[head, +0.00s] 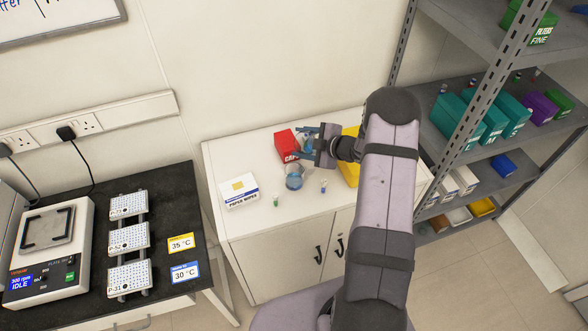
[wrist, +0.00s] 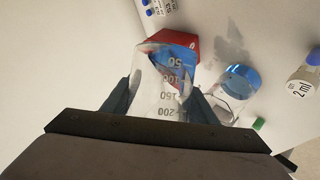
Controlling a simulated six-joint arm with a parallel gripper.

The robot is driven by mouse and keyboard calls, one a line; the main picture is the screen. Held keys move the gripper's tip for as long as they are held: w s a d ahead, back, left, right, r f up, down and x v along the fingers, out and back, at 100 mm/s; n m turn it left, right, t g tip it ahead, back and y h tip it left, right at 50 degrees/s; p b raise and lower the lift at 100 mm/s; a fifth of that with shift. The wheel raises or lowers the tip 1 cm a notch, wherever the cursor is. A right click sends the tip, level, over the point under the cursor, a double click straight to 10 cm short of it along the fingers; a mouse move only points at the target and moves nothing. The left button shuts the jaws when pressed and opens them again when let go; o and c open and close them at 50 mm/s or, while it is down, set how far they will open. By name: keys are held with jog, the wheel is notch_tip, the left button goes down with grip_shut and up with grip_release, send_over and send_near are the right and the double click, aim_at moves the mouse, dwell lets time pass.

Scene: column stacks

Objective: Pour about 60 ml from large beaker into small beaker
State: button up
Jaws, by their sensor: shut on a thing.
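My gripper (head: 306,146) is shut on a clear large beaker (wrist: 162,85), held between its two fingers over the white bench. Its printed marks run from 50 at the far end to 200 nearer the wrist camera. Blue liquid (wrist: 182,62) shows at its far end. Its exact tilt is hard to tell. A clear small beaker (head: 293,182) stands on the bench just below the gripper, with blue in it. It also shows in the wrist view (wrist: 238,82), right of the held beaker and apart from it.
A red box (head: 286,144) stands behind the small beaker, a paper wipes box (head: 239,190) to its left. A green vial (head: 276,201) and a blue-marked vial (head: 323,187) stand close in front. A yellow box (head: 350,172) is at the right, partly behind my arm.

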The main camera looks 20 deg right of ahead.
aim_at(309, 137)
jog(key=shift+r+p, duration=0.2)
jog(key=shift+p, duration=0.2)
jog(key=shift+r+m+y+p, duration=0.3)
jog(key=shift+r+m+p, duration=0.1)
jog(key=shift+p, duration=0.5)
jog(key=shift+f+g, duration=0.15)
jog(key=shift+g, duration=0.15)
jog(key=shift+w+d+f+m+y+b, duration=0.15)
jog(key=shift+f+m+y+b, duration=0.1)
jog(key=shift+f, duration=0.25)
jog(key=shift+d+f+m+y+b, duration=0.15)
jog(key=shift+f+y+b, duration=0.1)
jog(key=shift+f, duration=0.25)
jog(key=b, duration=0.1)
jog(key=f, duration=0.1)
jog(key=d+f+m+y+b, duration=0.1)
jog(key=shift+w+f+g+b, duration=0.2)
jog(key=shift+w+g+b, duration=0.1)
jog(key=shift+g, duration=0.1)
jog(key=shift+w+d+r+m+g+y+b, duration=0.2)
jog(key=shift+r+m+y+b, duration=0.2)
jog(key=shift+r+m+b, duration=0.15)
jog(key=shift+w+d+r+m+g+y+b, duration=0.1)
jog(key=shift+d+r+m+y+b, duration=0.3)
jog(key=shift+b, duration=0.3)
jog(key=shift+w+d+r+m+g+y+b, duration=0.15)
jog(key=shift+r+m+y+b, duration=0.25)
jog(key=shift+r+b, duration=0.2)
jog(key=shift+a, duration=0.1)
